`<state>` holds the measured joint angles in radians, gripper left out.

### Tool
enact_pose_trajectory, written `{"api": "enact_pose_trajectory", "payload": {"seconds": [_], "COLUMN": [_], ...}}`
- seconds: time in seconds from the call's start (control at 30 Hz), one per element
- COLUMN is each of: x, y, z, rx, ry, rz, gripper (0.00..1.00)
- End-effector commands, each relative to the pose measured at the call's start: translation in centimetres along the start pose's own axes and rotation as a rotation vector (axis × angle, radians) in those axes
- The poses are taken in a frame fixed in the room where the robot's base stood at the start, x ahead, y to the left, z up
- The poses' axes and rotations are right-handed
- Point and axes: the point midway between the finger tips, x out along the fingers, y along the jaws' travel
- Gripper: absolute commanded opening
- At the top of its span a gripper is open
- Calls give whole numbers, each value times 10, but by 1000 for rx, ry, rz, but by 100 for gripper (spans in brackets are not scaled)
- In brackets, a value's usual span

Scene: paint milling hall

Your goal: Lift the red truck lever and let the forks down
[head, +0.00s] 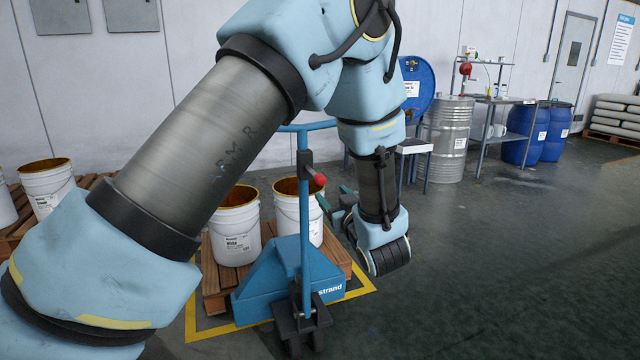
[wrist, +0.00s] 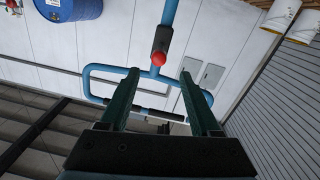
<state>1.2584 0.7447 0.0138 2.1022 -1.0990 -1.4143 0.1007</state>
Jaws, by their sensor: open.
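The red lever (head: 319,179) is a small red knob on a dark block on the upright blue handle shaft of the pallet truck (head: 273,275). My gripper (head: 328,200) is open and empty, just right of the lever, with its green fingers pointing towards the shaft. In the wrist view the red lever (wrist: 158,58) appears between the lines of my gripper's two fingertips (wrist: 160,74), slightly beyond them. No contact is visible. The blue handle loop (wrist: 104,68) lies behind the fingers there. The forks are hidden under the wooden pallet (head: 215,290).
White paint buckets (head: 234,232) stand on the pallet, inside yellow floor marking (head: 208,333). A metal drum (head: 449,140), a workbench (head: 497,101) and blue drums (head: 525,135) stand along the back. The floor at right is clear.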

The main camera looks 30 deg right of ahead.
Motion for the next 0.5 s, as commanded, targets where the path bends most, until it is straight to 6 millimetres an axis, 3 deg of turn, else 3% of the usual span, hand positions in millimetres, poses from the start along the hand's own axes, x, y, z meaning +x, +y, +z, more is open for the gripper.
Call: {"api": "enact_pose_trajectory", "payload": {"seconds": [0.17,0.5], "x": [10,72], "y": [1,1], "z": [-2,-2], "rx": [1,1], "ry": [15,12], "rz": [-5,-5], "gripper": [64,64]}}
